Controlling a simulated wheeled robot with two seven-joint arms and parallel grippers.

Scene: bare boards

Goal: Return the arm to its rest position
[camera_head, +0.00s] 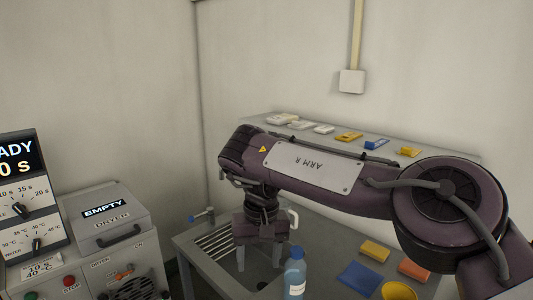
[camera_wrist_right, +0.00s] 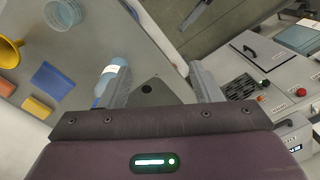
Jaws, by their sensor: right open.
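My right arm (camera_head: 312,168), marked "ARM R", reaches across the picture from the lower right over the grey bench. In the wrist view the right gripper (camera_wrist_right: 160,82) is open, with nothing held between the fingers. The sink floor and its dark drain (camera_wrist_right: 147,88) show beyond them. A clear bottle with a blue cap (camera_head: 295,275) stands just right of the gripper. It shows beside the left finger in the wrist view (camera_wrist_right: 106,80). My left gripper is not in view.
Right of the bottle lie a blue cloth (camera_head: 360,277), a yellow sponge (camera_head: 375,250), an orange block (camera_head: 413,270) and a yellow funnel (camera_head: 398,291). A shelf (camera_head: 455,158) with several small packs runs behind the arm. A dryer labelled "EMPTY" (camera_head: 105,222) stands left.

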